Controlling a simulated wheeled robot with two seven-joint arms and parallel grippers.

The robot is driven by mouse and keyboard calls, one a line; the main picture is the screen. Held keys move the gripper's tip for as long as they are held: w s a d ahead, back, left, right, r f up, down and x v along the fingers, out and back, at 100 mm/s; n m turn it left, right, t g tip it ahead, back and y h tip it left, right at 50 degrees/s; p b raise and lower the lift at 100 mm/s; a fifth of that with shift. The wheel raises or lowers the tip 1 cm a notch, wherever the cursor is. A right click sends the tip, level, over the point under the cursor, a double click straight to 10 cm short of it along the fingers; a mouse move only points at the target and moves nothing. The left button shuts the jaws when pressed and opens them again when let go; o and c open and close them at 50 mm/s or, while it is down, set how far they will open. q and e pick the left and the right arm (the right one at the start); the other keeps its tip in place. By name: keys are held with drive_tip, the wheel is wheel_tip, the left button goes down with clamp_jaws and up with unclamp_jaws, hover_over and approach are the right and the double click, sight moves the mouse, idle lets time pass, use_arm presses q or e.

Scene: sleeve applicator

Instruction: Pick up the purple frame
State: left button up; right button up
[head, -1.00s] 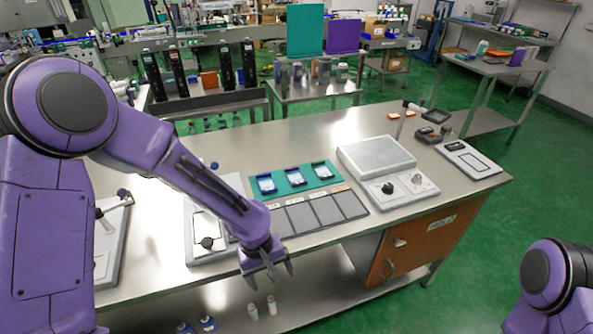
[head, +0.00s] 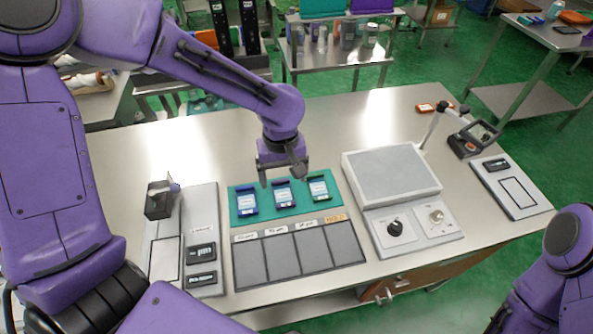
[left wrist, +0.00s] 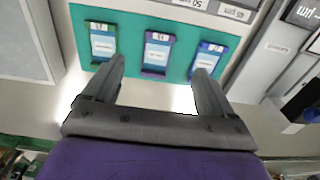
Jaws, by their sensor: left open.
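The purple frame (head: 283,194) lies in the middle of a teal mat (head: 291,211), around a pale labelled card. A blue frame (head: 245,202) lies to its left and a green frame (head: 318,188) to its right. In the left wrist view the order is reversed, with the purple frame (left wrist: 156,52) still in the middle. My left gripper (head: 283,181) is open and empty, with its fingers pointing down near the mat's back edge. In the left wrist view its fingertips (left wrist: 160,68) stand apart, on either side of the purple frame in the picture. My right gripper is out of view.
Several dark grey pads (head: 300,254) lie in front of the mat. A grey device with two knobs (head: 390,185) stands to the right. A panel with a dark box (head: 160,201) stands to the left. The table behind the mat is clear.

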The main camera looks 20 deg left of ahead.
sight(285, 205)
use_arm(q)
drive_tip(key=f, duration=0.2)
drive_tip(key=s+f, duration=0.1)
drive_tip(key=f, duration=0.1)
drive_tip(key=s+f+p, duration=0.1)
drive_tip(key=f, duration=0.1)
drive_tip(key=shift+d+f, duration=0.1)
drive_tip(key=shift+d, duration=0.15)
drive_tip(key=f, duration=0.1)
drive_tip(key=w+f, duration=0.1)
drive_tip(key=f, duration=0.2)
drive_tip(key=shift+w+f, duration=0.1)
drive_tip(key=shift+w, duration=0.3)
drive_tip(key=shift+s, duration=0.3)
drive_tip(key=shift+s+r, duration=0.15)
drive_tip(key=shift+r, duration=0.05)
drive_tip(key=c, duration=1.1)
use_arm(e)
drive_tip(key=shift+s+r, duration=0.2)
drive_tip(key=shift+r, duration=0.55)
